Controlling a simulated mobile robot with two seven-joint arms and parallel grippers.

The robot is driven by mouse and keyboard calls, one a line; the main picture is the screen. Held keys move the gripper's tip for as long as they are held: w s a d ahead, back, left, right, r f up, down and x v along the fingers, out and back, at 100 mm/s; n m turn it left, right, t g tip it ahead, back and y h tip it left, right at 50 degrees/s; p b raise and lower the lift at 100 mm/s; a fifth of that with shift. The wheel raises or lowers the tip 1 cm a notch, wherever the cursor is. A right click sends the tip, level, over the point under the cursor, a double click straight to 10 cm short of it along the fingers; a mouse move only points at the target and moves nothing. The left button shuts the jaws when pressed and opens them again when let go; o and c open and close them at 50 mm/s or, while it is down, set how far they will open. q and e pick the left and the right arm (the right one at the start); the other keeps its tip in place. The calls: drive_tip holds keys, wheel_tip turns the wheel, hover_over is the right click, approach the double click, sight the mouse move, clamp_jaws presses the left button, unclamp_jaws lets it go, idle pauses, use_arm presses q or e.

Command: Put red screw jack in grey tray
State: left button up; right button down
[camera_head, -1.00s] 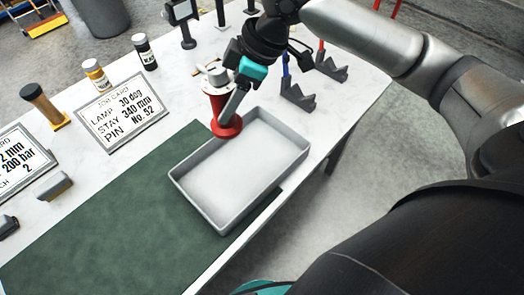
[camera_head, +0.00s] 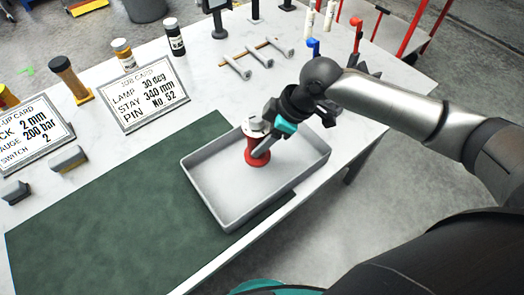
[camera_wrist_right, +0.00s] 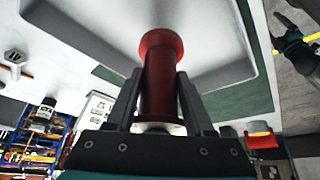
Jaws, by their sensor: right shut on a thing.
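The red screw jack (camera_head: 257,152) has a red spool-shaped body and a pale metal top. It is upright, over the inside of the grey tray (camera_head: 222,206) in the head view. I cannot tell whether its base touches the tray floor. My right gripper (camera_head: 262,148) is shut on the jack. In the right wrist view both fingers (camera_wrist_right: 160,105) press on the sides of the red body (camera_wrist_right: 160,75), with the pale tray (camera_wrist_right: 235,72) beyond it.
The tray sits partly on a green mat (camera_head: 110,220) near the table's front edge. A job card (camera_head: 143,93), several bottles and metal pins (camera_head: 262,58) stand or lie behind it. Grey blocks with blue and red posts (camera_head: 355,40) are at the back right.

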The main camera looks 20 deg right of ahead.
drive_tip(key=shift+w+f+b, duration=0.1)
drive_tip(key=shift+f+b, duration=0.25)
drive_tip(key=shift+f, duration=2)
drive_tip(key=shift+f, duration=0.1)
drive_tip(key=shift+c, duration=1.4)
unclamp_jaws()
drive_tip(key=shift+f, duration=0.1)
drive_tip(key=shift+d+r, duration=0.15)
drive_tip(key=shift+r, duration=0.3)
drive_tip(key=p+v, duration=0.1)
drive_tip(key=v, duration=1)
drive_tip(key=shift+s+p, duration=0.25)
drive_tip(key=shift+p, duration=0.15)
drive_tip(key=shift+d+r, duration=0.1)
drive_tip(key=shift+r, duration=0.05)
